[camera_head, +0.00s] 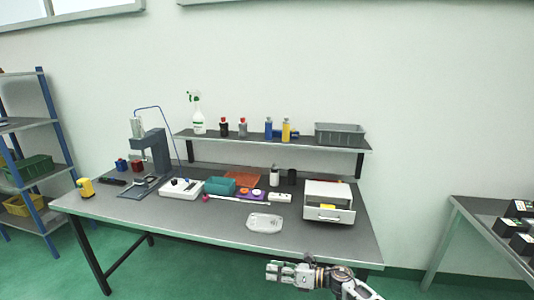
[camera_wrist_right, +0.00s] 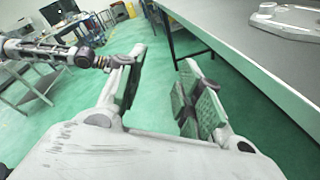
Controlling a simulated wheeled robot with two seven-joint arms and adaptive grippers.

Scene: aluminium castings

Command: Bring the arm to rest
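My right gripper (camera_head: 272,271) is in front of the table's front edge in the head view, low at the bottom centre. In the right wrist view the same gripper (camera_wrist_right: 162,95) has its two green-padded fingers spread apart, with only green floor between them. It holds nothing. A pale grey casting (camera_head: 265,223) lies flat on the table near the front edge, apart from the gripper. It also shows at the top right of the wrist view (camera_wrist_right: 288,22).
A raised shelf (camera_head: 245,142) holds bottles and a grey crate (camera_head: 340,133). Open floor lies in front of the table.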

